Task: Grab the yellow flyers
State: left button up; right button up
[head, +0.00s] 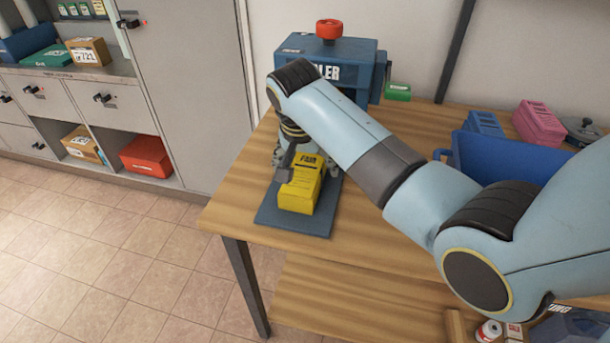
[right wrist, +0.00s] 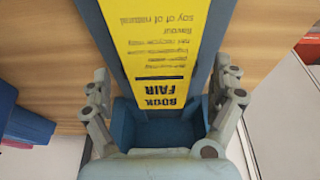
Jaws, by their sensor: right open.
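The yellow flyers (head: 300,192) are a stack lying on a flat blue tray (head: 280,218) in front of the blue machine (head: 345,55) on the wooden table. In the right wrist view the yellow flyers (right wrist: 160,45) show "BOOK FAIR" print. My right gripper (head: 300,168) is over the stack's machine-side end. In its wrist view my right gripper (right wrist: 164,90) is open, one finger on each side of the stack. Whether the fingers touch the flyers I cannot tell. My left gripper is not in view.
The machine has a red knob (head: 329,29) on top. A blue bin (head: 500,160), a pink box (head: 539,123) and a small green box (head: 397,91) stand on the table at the right and back. Grey cabinets (head: 190,75) stand at the left.

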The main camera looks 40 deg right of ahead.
jog(key=shift+d+f, duration=0.2)
jog(key=shift+f, duration=0.45)
jog(key=shift+w+f, duration=0.2)
jog(key=shift+f, duration=0.15)
jog(key=shift+c, duration=0.4)
jog(key=shift+r, duration=0.1)
jog(key=c, duration=1.4)
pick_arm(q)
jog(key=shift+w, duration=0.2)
pick_arm(e)
jog(key=shift+c, duration=0.7)
